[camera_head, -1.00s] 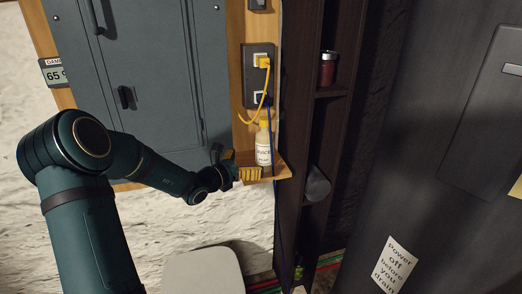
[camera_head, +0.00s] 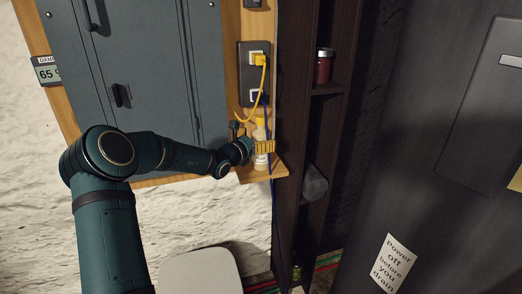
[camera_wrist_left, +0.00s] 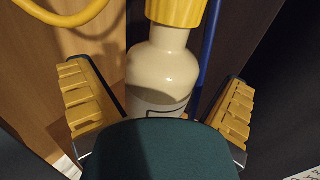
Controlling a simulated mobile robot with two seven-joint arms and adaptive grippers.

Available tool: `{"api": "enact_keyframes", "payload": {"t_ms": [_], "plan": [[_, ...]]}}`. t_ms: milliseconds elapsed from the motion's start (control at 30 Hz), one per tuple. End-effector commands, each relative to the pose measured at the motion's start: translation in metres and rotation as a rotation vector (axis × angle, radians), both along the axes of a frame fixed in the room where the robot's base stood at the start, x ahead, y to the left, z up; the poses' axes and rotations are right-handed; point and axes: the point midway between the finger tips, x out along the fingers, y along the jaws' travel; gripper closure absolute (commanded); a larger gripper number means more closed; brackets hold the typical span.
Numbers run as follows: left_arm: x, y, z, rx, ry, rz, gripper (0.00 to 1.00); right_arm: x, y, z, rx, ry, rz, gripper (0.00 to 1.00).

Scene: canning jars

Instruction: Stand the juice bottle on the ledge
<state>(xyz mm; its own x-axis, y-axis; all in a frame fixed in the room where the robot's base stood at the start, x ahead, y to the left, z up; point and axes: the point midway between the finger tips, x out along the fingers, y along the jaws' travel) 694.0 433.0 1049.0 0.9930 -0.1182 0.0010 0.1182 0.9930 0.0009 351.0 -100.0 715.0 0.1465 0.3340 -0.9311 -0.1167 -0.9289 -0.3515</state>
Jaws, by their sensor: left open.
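The juice bottle (camera_head: 261,160) is cream-coloured with a yellow cap and a white label. It stands upright on the small wooden ledge (camera_head: 278,172) below the outlet. My left gripper (camera_head: 250,139) is open, with one yellow-padded finger on each side of the bottle. In the left wrist view the bottle (camera_wrist_left: 163,72) is between the open fingers (camera_wrist_left: 160,106), with a gap on both sides. The lower bottle is hidden there by my gripper's body. My right gripper is not in view.
A yellow plug and cord (camera_head: 264,75) hang from the outlet plate (camera_head: 244,72) just above the bottle. A blue cable (camera_wrist_left: 207,50) runs close behind it. A dark shelf unit (camera_head: 295,120) with a red jar (camera_head: 323,68) stands to the right. A grey cabinet (camera_head: 150,70) is on the left.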

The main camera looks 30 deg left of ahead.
Motion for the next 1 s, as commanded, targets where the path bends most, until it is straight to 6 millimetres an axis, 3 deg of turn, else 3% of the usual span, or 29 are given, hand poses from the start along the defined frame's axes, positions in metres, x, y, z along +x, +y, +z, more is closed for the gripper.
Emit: {"api": "enact_keyframes", "payload": {"t_ms": [200,467,700,767,1000], "plan": [[0.025,-0.004,-0.001,-0.001,0.000,0.000,0.00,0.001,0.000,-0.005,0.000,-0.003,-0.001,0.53],[0.027,-0.004,0.000,-0.001,0.000,0.000,0.00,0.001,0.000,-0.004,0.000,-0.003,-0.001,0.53],[0.027,-0.004,0.000,-0.001,0.000,0.000,0.76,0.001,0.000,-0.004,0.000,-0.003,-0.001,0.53],[0.027,-0.004,0.000,-0.001,0.001,0.000,0.81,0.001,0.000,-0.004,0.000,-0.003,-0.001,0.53],[0.027,-0.004,0.001,0.000,-0.001,-0.001,0.81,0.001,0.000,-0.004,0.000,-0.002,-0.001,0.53]]}}
